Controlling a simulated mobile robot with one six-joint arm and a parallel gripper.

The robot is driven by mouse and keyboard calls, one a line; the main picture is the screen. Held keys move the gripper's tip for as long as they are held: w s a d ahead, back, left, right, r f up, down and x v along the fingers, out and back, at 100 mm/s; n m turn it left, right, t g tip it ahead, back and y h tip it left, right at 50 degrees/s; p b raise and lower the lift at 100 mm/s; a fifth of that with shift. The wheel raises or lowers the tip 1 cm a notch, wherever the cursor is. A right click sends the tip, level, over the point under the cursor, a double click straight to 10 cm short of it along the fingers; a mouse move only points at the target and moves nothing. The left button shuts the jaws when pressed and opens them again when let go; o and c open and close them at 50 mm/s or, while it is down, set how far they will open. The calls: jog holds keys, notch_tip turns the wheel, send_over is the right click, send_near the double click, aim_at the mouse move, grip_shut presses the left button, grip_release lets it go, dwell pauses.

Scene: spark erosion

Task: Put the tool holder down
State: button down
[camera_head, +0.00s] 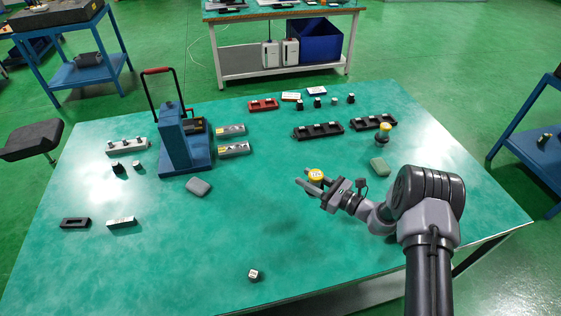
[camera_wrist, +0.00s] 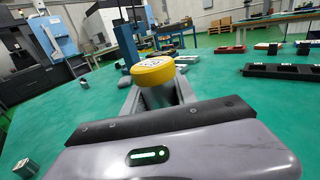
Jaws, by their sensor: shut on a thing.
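The tool holder shows as a yellow round cap with dark markings (camera_head: 316,174), near the middle right of the green table (camera_head: 230,255). My gripper (camera_head: 311,184) is shut on it, with the fingers pointing left. In the wrist view the yellow cap (camera_wrist: 153,70) stands up between the fingers, roughly upright. The fingers and wrist hide its lower part. I cannot tell how far it is above the table top.
A blue press-like stand (camera_head: 185,145) with a red handle stands at the back left. Black racks (camera_head: 318,131) lie behind my gripper. Another holder (camera_head: 382,138) and a grey-green block (camera_head: 379,165) are to the right. A small cube (camera_head: 254,275) lies in front. The table's middle front is mostly clear.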

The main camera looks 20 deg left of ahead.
jog(key=a+n+g+p, duration=0.1)
jog(key=a+g, duration=0.1)
jog(key=a, duration=1.1)
jog(key=s+d, duration=0.2)
jog(key=s, duration=0.2)
jog(key=s+d+f, duration=0.1)
jog(key=s+d, duration=0.2)
jog(key=s, duration=0.2)
jog(key=s+d+f, duration=0.1)
jog(key=s+d, duration=0.1)
jog(key=s, duration=0.3)
jog(key=shift+d, duration=0.25)
jog(key=f+b, duration=0.1)
jog(key=f, duration=0.1)
jog(key=f+b, duration=0.1)
jog(key=shift+s+d+f, duration=0.1)
jog(key=shift+s+f, duration=0.1)
jog(key=shift+f, duration=0.15)
jog(key=shift+r, duration=0.1)
jog(key=c, duration=1.4)
grip_release()
jog(key=o, duration=0.4)
jog(key=shift+o, duration=0.2)
